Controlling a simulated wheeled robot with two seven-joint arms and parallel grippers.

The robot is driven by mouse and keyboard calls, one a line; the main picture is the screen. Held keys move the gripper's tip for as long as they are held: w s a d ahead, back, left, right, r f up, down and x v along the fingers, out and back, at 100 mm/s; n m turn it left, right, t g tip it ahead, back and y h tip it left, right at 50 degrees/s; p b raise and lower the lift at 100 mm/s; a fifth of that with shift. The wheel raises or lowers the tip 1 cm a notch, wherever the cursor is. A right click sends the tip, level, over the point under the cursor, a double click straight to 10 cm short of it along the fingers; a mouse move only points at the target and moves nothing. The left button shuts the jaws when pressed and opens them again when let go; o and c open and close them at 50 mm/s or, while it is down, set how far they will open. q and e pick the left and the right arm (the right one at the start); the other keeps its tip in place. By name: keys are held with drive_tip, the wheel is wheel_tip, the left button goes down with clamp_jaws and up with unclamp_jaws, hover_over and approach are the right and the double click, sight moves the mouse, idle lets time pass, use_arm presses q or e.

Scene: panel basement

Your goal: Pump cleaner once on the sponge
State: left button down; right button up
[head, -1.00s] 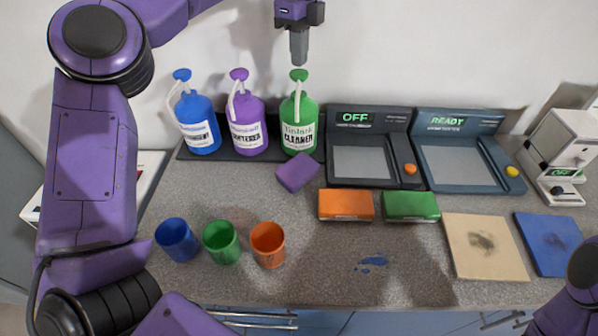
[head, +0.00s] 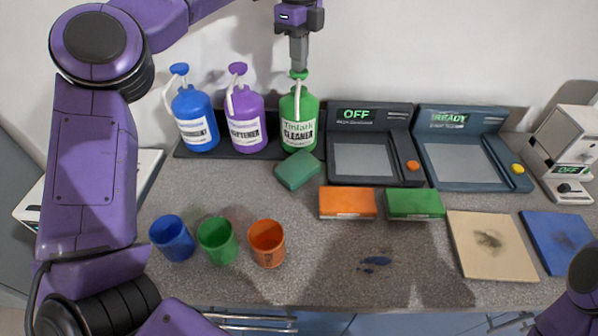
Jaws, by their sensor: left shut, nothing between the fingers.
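The green cleaner bottle (head: 299,118) stands upright at the right end of the dark tray, its label facing me. My left gripper (head: 299,68) is shut and empty, pointing down with its fingertips on the bottle's green pump head. The sponge (head: 297,171) lies on the counter just in front of the bottle and is now green. My right gripper is not in view.
A blue bottle (head: 195,120) and a purple bottle (head: 246,122) stand left of the cleaner. Blue (head: 172,238), green (head: 217,241) and orange (head: 267,243) cups stand in front. Two screen devices (head: 363,160) (head: 464,165) stand to the right. A blue spill (head: 375,262) marks the counter.

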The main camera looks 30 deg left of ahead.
use_arm(q)
drive_tip(key=shift+f+b, duration=0.55)
drive_tip(key=shift+f, duration=0.25)
drive_tip(key=shift+r, duration=0.1)
drive_tip(key=shift+r+p, duration=1.75)
drive_tip(key=shift+r, duration=0.2)
wheel_tip(320, 180, up, 6)
drive_tip(key=p, duration=0.5)
